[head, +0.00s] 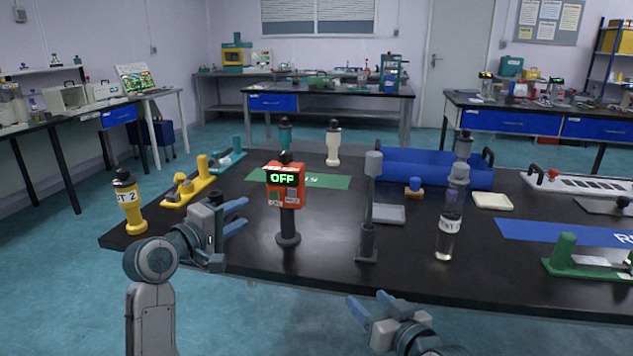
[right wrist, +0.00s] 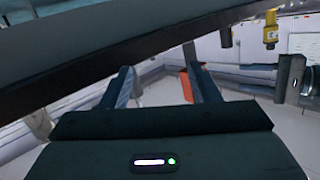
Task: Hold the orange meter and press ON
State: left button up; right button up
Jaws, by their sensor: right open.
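The orange meter (head: 286,186) stands upright on a dark stand on the black table. Its display reads OFF in green, with a green button and a grey button below. My left gripper (head: 240,215) is left of the meter's stand, its blue fingers apart and empty, pointing toward it without touching. My right gripper (head: 372,304) is low in front of the table's front edge, right of the meter. Its fingers are apart and empty in the right wrist view (right wrist: 162,88). An orange patch shows beside one finger there; I cannot tell if it is the meter.
A grey post (head: 369,210) and a clear cylinder (head: 447,232) stand right of the meter. A yellow bottle (head: 130,205) and a yellow fixture (head: 188,187) are at the left. A green mat (head: 330,181) lies behind. The table between the meter and the grey post is clear.

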jog(key=w+a+r+n+t+y, duration=0.15)
jog(key=w+a+r, duration=0.25)
jog(key=w+r, duration=0.55)
jog(key=n+y, duration=0.1)
jog(key=n, duration=0.1)
send_near(288, 157)
jog(key=shift+g, duration=0.25)
jog(key=x, duration=0.9)
jog(key=shift+w+r, duration=0.1)
jog(key=shift+r, duration=0.2)
jog(key=shift+d, duration=0.1)
jog(key=shift+c, duration=0.2)
jog(key=c, duration=1.1)
pick_arm(q)
grip_shut()
pick_arm(e)
jog(key=shift+c, duration=0.2)
